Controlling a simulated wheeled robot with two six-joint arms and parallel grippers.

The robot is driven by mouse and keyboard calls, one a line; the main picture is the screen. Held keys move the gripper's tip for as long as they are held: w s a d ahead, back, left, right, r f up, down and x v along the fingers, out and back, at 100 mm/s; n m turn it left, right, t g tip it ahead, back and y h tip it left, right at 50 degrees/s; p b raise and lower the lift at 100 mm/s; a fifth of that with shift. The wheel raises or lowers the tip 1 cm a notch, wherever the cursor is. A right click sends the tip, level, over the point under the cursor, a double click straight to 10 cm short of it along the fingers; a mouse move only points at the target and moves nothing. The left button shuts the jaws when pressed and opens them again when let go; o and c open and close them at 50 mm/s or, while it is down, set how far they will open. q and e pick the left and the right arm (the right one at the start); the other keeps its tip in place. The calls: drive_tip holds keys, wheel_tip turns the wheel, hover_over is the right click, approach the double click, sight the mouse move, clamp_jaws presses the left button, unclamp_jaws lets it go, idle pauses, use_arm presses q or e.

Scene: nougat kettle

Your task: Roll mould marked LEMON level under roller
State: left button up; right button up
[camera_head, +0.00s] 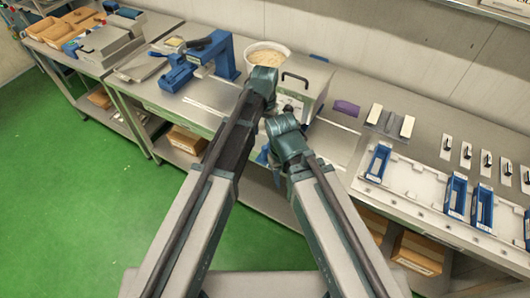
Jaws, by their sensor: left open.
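Several blue moulds sit at the right, on and beside a white tray (405,186): one mould (378,162) at the tray's left end, another mould (455,196), a third mould (482,208) close beside it, and part of one at the right edge. The LEMON mark cannot be read on any of them. A blue machine (214,56) with a raised arm stands on the bench left of centre; I cannot make out a roller. My left gripper (263,154) is open, mostly hidden between my arms, apart from the moulds. My right gripper is hidden behind its arm.
A pot of pale stuff (268,54) and a grey box with a handle (305,82) stand behind my arms. A purple cloth (345,107), two pale blocks and a row of small cards (447,148) lie at the right. Trays and a grey machine (105,44) are at far left.

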sight(265, 154)
use_arm(q)
wheel_tip(265, 154, down, 14)
drive_tip(key=b, duration=1.3)
drive_tip(key=shift+r, duration=0.1)
drive_tip(key=shift+c, duration=0.2)
clamp_jaws()
idle(0.6)
